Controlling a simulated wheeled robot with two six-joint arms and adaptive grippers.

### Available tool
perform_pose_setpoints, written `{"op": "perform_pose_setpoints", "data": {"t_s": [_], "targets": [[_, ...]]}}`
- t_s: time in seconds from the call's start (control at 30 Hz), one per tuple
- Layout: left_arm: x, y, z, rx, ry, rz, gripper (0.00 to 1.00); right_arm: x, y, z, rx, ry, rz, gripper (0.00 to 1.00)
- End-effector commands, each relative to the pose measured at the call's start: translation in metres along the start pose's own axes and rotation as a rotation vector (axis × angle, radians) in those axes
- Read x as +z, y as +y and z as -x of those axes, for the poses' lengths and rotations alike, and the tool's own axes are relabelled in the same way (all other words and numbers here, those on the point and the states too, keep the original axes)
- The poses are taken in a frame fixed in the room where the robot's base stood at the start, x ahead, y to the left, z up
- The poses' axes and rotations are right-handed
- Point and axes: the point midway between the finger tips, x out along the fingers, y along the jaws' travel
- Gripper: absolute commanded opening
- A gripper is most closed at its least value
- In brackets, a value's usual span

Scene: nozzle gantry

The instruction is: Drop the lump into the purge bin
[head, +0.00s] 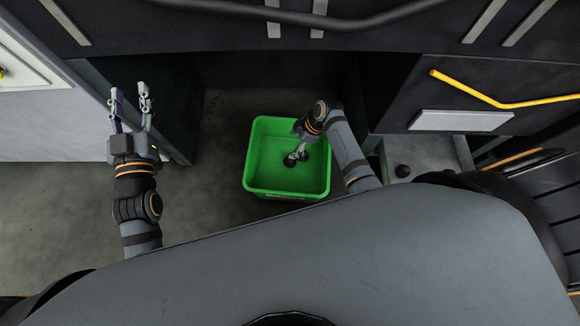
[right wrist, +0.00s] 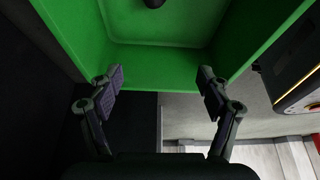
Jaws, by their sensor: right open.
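The green purge bin (head: 258,160) stands on the floor at the middle of the head view, and its green wall also shows in the right wrist view (right wrist: 265,40). A small dark lump (right wrist: 153,3) lies on the bin floor at the top edge of the right wrist view, partly cut off. My right gripper (head: 296,157) reaches over the bin in the head view. In the right wrist view its fingers (right wrist: 161,80) are apart with nothing between them. In the head view I cannot clearly separate the lump from the dark fingertips. My left gripper (head: 129,94) is open and empty, left of the bin.
A dark cabinet side (head: 160,105) stands between my left gripper and the bin. A yellow bent rail (head: 490,100) and a pale plate (head: 460,121) are on the dark panel at right. Dark machine framework crosses above the bin. Bare grey floor lies left of the bin.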

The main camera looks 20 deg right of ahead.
Motion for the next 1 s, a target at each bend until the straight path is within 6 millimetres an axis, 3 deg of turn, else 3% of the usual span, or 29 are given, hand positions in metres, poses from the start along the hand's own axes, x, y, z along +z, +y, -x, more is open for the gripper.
{"op": "perform_pose_setpoints", "data": {"t_s": [0.3, 0.5, 0.67, 1.0], "targets": [[0.000, 0.000, 0.000, 0.000, 0.001, 0.000, 0.40, 0.001, 0.001, 0.070, 0.004, -0.002, 0.003, 0.78], [0.000, 0.000, 0.000, 0.000, 0.002, 0.001, 0.40, 0.001, 0.001, 0.106, 0.003, -0.001, 0.002, 0.78], [-0.001, 0.000, 0.000, 0.000, 0.002, 0.001, 0.40, 0.000, 0.000, 0.116, 0.000, 0.000, 0.001, 0.78], [-0.001, 0.000, 0.000, 0.000, 0.002, 0.001, 0.40, 0.000, 0.000, 0.116, 0.000, 0.000, 0.001, 0.78]]}}
